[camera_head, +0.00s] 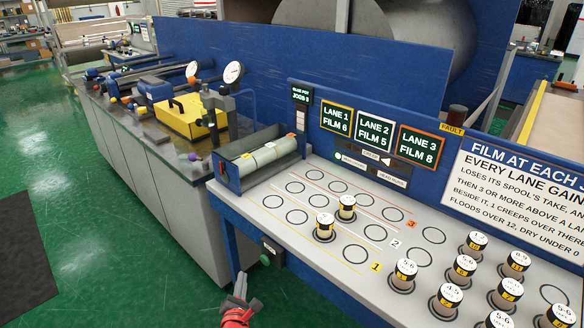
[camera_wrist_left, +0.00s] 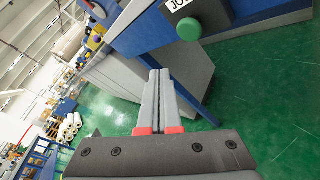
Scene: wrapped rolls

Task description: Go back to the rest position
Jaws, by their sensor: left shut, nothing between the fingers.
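My left gripper (camera_head: 241,278) is low in the head view, in front of the blue-framed table (camera_head: 228,205) and apart from it, over the green floor. In the left wrist view its two grey fingers (camera_wrist_left: 159,75) lie together with nothing between them. A green button (camera_head: 265,260) on the table's front side is close to the gripper in the head view, and the green button (camera_wrist_left: 189,29) also shows in the left wrist view, beyond the fingertips. My right gripper is in neither view.
Several wrapped rolls (camera_head: 406,272) stand on the grey table top, two of them near printed circles at its middle. A blue tray (camera_head: 228,172) holds a pale roller at the left end. A grey cabinet bench (camera_head: 165,190) stands further left. The green floor (camera_head: 110,265) is open.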

